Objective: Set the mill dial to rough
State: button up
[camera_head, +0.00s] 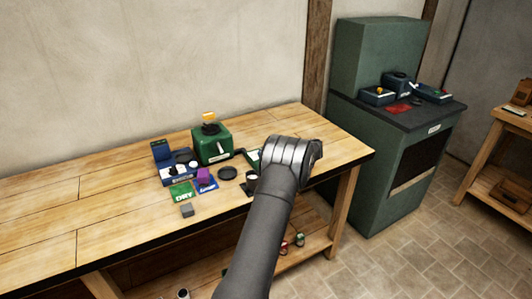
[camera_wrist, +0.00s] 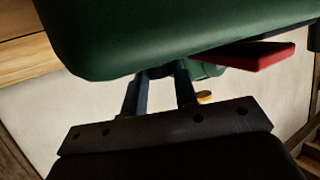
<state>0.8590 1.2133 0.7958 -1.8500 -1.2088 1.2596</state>
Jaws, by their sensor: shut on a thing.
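A green mill (camera_head: 212,145) stands on the wooden bench, with a dark top, an orange-yellow part above it and a pale lever on its front. No dial setting can be read. In the wrist view a large green body (camera_wrist: 150,35) fills the top, with a red bar (camera_wrist: 245,56) at its lower right. My gripper (camera_wrist: 163,88) shows two dark fingers reaching up behind that green body, which hides their tips. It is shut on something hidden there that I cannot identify. In the head view my arm hides the gripper.
On the bench (camera_head: 110,190), left of my arm, are a blue holder (camera_head: 160,149), a green "DRY" card (camera_head: 182,191), a purple block (camera_head: 204,175), a grey cube (camera_head: 187,210) and a black disc (camera_head: 227,173). A green cabinet (camera_head: 380,150) stands right. The bench's left side is clear.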

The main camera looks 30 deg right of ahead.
jog(key=shift+w+d+n+g+y, duration=0.15)
jog(key=shift+n+g+y, duration=0.65)
jog(key=shift+n+y, duration=0.4)
jog(key=shift+w+n+g+y, duration=0.1)
jog(key=shift+n+g+y, duration=0.2)
jog(key=shift+n+y, duration=0.2)
jog(key=o, duration=1)
jog(key=v, duration=1.2)
jog(key=shift+r, duration=0.1)
